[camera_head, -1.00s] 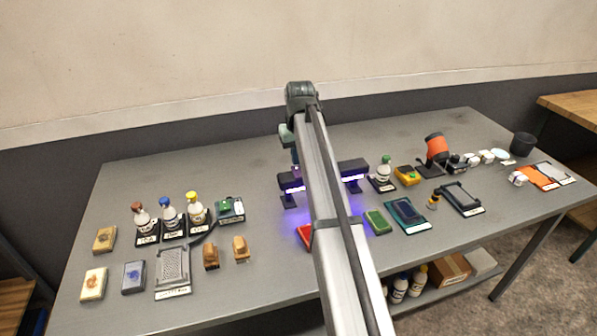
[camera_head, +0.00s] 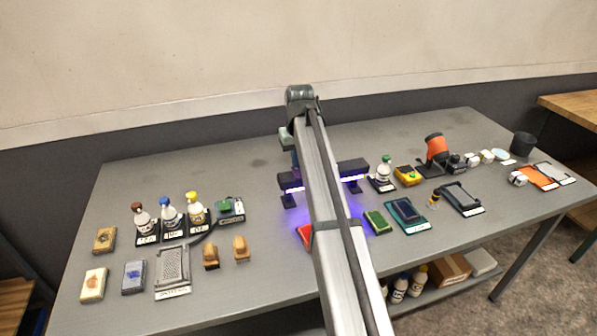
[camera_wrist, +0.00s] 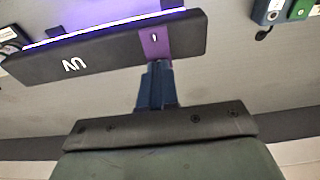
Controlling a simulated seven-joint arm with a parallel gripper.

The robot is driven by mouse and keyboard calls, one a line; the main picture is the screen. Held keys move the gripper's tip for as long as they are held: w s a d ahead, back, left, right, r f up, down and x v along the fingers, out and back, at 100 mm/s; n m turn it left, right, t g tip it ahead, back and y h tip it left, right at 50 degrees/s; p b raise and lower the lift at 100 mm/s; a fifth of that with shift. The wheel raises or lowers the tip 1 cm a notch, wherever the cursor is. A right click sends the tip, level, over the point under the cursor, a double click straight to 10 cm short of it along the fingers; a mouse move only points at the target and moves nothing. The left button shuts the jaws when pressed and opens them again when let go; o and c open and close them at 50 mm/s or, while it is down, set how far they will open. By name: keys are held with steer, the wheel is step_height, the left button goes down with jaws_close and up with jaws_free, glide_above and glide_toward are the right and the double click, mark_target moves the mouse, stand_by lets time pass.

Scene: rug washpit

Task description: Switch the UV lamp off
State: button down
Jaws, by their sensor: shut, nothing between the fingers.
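The UV lamp (camera_head: 352,171) is a dark bar on feet, glowing violet beneath, near the middle of the table. My arm hides its centre in the head view. In the wrist view the lamp (camera_wrist: 105,48) shows upside-down "UV" lettering, a lit violet strip along its far edge and a purple patch (camera_wrist: 154,42) with a small switch-like mark. My gripper (camera_wrist: 159,66) has its blue fingers shut and empty, with the tips at the near edge of the purple patch. I cannot tell whether they touch it. The head view hides the fingers behind my arm.
Bottles (camera_head: 170,218) and a green-topped device (camera_head: 230,208) stand to the left. A white bottle (camera_head: 383,174), a yellow device (camera_head: 409,175) and an orange tool (camera_head: 437,148) stand to the right. A red block (camera_head: 305,236) and a green pad (camera_head: 376,221) lie in front of the lamp.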

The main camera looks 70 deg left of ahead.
steer(key=shift+f, duration=0.4)
stand_by(0.3)
steer(key=shift+r, duration=3.55)
